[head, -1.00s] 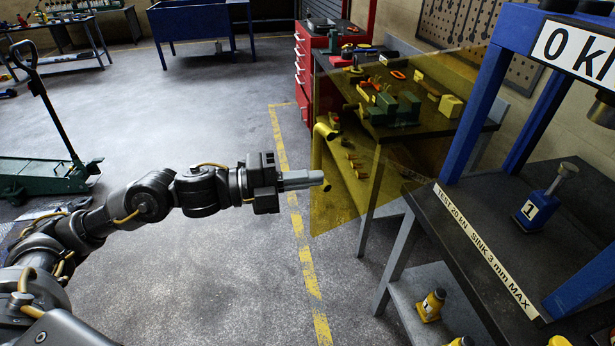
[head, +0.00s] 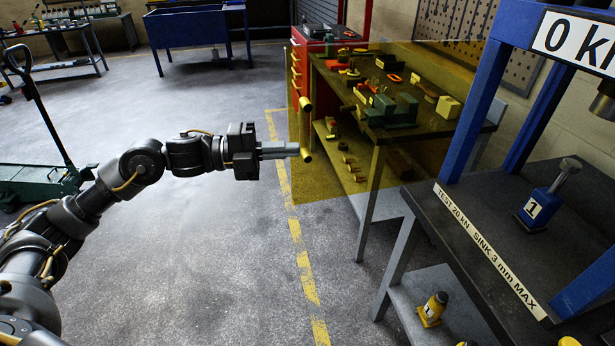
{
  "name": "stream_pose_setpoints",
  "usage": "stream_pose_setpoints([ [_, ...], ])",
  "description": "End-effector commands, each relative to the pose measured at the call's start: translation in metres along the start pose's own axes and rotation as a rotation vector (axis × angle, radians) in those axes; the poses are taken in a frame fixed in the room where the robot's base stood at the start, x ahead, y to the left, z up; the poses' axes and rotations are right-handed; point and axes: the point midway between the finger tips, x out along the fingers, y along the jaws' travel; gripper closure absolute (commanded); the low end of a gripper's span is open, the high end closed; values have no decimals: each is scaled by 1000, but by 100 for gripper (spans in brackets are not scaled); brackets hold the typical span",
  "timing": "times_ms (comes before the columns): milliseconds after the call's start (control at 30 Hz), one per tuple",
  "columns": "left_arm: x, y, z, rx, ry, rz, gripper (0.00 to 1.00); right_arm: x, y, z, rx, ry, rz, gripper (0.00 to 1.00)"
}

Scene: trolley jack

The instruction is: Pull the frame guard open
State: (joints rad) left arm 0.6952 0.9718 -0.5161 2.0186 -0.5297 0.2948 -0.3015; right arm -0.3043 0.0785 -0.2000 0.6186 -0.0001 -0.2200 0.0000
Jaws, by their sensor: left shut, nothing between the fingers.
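The frame guard is a see-through yellow panel (head: 340,190) standing out to the left of the blue press frame (head: 490,95), in front of the workbench. A yellow bar handle (head: 305,125) stands near upright at its left edge. My left gripper (head: 290,150) comes in from the left, shut and empty. Its fingertips are at the lower part of the handle and look to be against it; I cannot tell for sure that they touch. My right gripper is not in view.
On the press table (head: 440,220) stands a blue bottle jack (head: 545,200); a yellow jack (head: 432,308) is on the shelf below. Behind the guard is a workbench (head: 440,125) with tools. A green trolley jack (head: 40,180) is at left. The middle floor is clear.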

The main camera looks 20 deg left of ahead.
Motion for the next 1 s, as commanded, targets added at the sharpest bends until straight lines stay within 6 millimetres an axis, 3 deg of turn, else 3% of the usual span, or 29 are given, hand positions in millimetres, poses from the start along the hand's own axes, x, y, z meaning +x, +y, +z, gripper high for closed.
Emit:
stream_pose_setpoints([
  [267,3,0,-5,0,3,0,100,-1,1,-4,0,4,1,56],
  [467,17,-1,-31,1,17,-2,100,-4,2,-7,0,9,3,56],
  [800,-55,5,-16,0,10,2,100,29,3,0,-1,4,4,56],
  [1000,-77,2,-12,0,12,1,100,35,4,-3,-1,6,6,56],
])
